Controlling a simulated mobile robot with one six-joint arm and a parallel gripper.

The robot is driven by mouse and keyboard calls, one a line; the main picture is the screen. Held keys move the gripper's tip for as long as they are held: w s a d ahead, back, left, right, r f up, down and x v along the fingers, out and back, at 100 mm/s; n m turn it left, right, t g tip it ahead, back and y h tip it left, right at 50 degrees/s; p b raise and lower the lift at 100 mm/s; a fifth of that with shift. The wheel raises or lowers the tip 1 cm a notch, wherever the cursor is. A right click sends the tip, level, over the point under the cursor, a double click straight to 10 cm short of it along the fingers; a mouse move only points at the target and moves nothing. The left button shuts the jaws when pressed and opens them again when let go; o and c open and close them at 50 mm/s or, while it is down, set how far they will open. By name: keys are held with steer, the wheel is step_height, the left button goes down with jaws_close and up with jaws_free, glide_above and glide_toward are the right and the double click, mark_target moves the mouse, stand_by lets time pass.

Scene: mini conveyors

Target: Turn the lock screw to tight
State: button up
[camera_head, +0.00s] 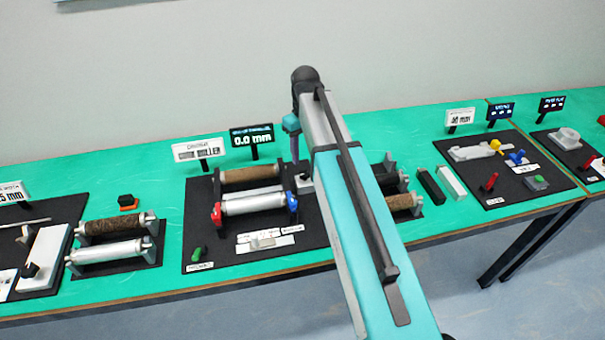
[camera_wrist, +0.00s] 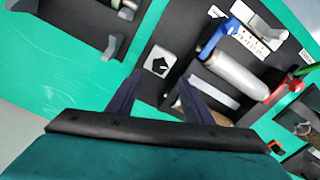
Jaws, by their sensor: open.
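The likely lock screw is a black pointed knob on a small silver plate (camera_wrist: 160,62), seen from above in the wrist view. I cannot read its tight or loose marks. In the head view a pale block (camera_head: 305,184) beside the rollers seems to be the same part, mostly hidden by my arm. My gripper (camera_wrist: 162,82) is open and empty. Its two dark fingers spread on either side below the plate in the wrist view, apart from the knob. The head view shows my gripper (camera_head: 294,150) above the back right of the roller board, partly hidden by the arm.
The board holds a silver roller (camera_head: 253,204) with red and blue end levers and a brown roller (camera_head: 250,174) behind it. A green button (camera_head: 197,253) sits front left. A "0.0 mm" display (camera_head: 252,136) stands behind. Spare rollers lie on both sides.

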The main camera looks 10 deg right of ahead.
mark_target(305, 174)
steer(key=shift+f+b, duration=2.35)
steer(key=shift+f, duration=1.65)
steer(key=shift+c, duration=0.5)
